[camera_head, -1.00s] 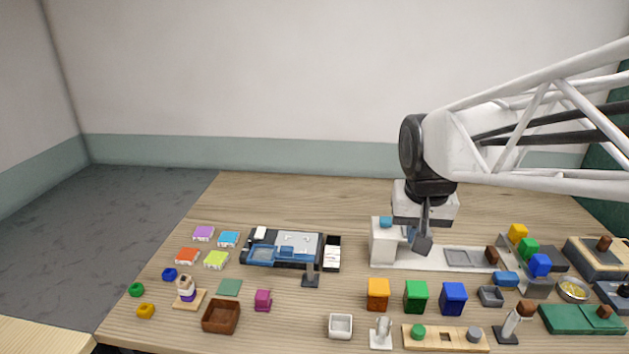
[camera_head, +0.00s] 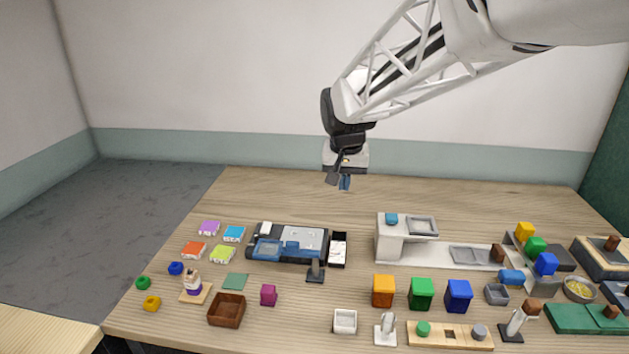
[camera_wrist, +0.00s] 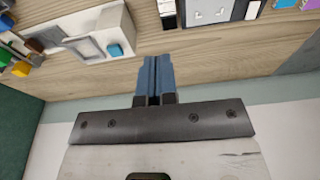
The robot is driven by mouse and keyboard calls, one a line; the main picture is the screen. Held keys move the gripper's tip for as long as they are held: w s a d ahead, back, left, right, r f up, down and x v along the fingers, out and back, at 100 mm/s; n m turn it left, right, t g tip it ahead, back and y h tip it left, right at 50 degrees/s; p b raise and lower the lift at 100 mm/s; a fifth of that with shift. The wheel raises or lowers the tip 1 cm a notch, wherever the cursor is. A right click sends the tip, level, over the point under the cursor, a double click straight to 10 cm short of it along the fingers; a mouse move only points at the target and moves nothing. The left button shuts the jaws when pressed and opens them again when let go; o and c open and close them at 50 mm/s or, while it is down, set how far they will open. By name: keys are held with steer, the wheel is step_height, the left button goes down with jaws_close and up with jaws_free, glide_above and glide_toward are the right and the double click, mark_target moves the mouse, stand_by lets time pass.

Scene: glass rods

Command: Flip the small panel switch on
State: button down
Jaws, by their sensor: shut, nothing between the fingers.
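I cannot tell for certain which thing is the small panel switch. A dark upright plate on a black base (camera_head: 315,272) stands in front of the blue and grey panel unit (camera_head: 290,243). A white base with a short pale upright piece (camera_head: 385,330) stands at the front edge. My gripper (camera_head: 345,183) is shut and empty, raised above the back of the table and well apart from both. In the wrist view its blue fingers (camera_wrist: 153,78) are together over bare wood. Part of the panel unit (camera_wrist: 208,10) shows at the top there.
A white station (camera_head: 388,243) with a tray stands right of the panel unit. Orange (camera_head: 383,291), green (camera_head: 421,294) and blue (camera_head: 458,296) blocks stand in front of it. Small coloured tiles and a brown box (camera_head: 227,310) lie left. The table's back strip is clear.

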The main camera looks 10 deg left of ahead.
steer(key=w+a+f, duration=0.5)
steer(key=w+a, duration=0.4)
steer(key=a, duration=0.4)
glide_above(267, 224)
steer(key=s, duration=0.3)
step_height(267, 224, down, 6)
steer(key=shift+w, duration=0.25)
steer(key=shift+a, duration=0.1)
steer(key=shift+f, duration=0.1)
steer(key=f, duration=0.4)
steer(key=w+f, duration=0.1)
steer(key=f, duration=0.4)
steer(key=w+f, duration=0.1)
steer(key=f, duration=0.3)
steer(key=shift+w+f, duration=0.1)
steer(key=shift+f, duration=0.2)
